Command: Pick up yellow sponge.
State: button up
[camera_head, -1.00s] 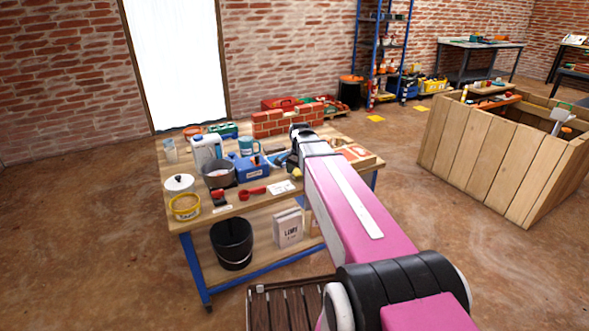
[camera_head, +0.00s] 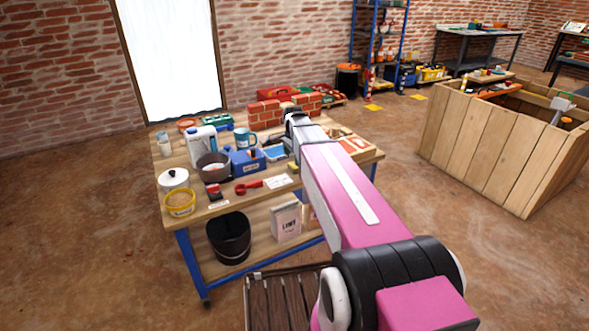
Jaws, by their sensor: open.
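My pink and white arm reaches over the workbench (camera_head: 232,204). My gripper (camera_head: 291,121) is at its far end, above the bench and in front of the small brick wall. The fingers are too small and hidden to make out, and nothing shows held in them. The arm covers part of the bench top beside the blue box, where a small yellow patch showed earlier.
A blue box (camera_head: 248,161), a dark pot (camera_head: 212,167), a white jug (camera_head: 202,146), a yellow tub (camera_head: 180,203) and a red tool (camera_head: 249,186) crowd the bench. The brick wall (camera_head: 268,115) stands behind. A wooden crate (camera_head: 487,148) stands at right; open floor lies between.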

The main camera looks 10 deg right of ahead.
jog(key=f, duration=0.5)
jog(key=shift+d, duration=0.25)
jog(key=c, duration=1.1)
jog(key=shift+o, duration=0.2)
jog(key=shift+r, duration=0.1)
jog(key=shift+r, duration=0.7)
notch_tip(320, 180, up, 3)
jog(key=shift+f, duration=0.15)
jog(key=s+a+r, duration=0.6)
jog(key=a, duration=0.4)
jog(key=shift+r, duration=0.4)
